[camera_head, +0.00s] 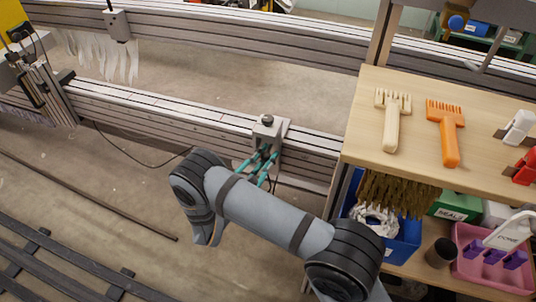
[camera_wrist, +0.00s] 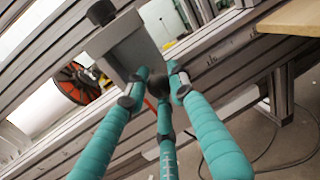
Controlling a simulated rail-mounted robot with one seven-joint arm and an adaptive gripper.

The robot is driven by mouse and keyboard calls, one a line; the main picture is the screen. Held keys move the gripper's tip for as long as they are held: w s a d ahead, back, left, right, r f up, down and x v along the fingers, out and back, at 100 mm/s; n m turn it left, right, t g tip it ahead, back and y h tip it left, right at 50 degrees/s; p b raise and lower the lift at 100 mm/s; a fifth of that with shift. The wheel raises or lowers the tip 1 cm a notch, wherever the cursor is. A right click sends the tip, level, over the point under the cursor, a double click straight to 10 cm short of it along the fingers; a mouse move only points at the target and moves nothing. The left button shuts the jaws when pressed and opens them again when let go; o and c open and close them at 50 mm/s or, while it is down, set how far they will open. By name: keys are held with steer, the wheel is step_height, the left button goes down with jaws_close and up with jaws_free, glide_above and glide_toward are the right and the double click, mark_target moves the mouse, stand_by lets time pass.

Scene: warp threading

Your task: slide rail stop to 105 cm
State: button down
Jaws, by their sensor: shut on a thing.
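The rail stop (camera_head: 271,131) is a grey block with a dark knob on top, sitting on the front aluminium rail (camera_head: 190,113) just left of the wooden shelf. It also shows in the wrist view (camera_wrist: 133,52), upper left of centre. My gripper (camera_head: 262,160) reaches it from the front with its teal fingers. In the wrist view the fingertips (camera_wrist: 160,80) are closed together at the block's lower edge, shut on the stop. The exact contact is partly hidden by the fingers. Faint marks run along the rail; I cannot read a value at the stop.
The wooden shelf (camera_head: 375,140) with a cream comb (camera_head: 392,120) and an orange comb (camera_head: 446,130) stands close to the right. The front rail left of the stop is clear up to the machine end (camera_head: 40,85).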

steer(key=c, duration=1.8)
jaws_free()
steer(key=shift+s+a+f, duration=0.1)
steer(key=shift+a+f, duration=0.1)
steer(key=shift+f, duration=0.05)
steer(key=o, duration=0.3)
steer(key=shift+r, duration=0.1)
steer(key=shift+o, duration=0.2)
steer(key=shift+d, duration=0.1)
steer(key=v, duration=1.2)
steer(key=x, duration=1.2)
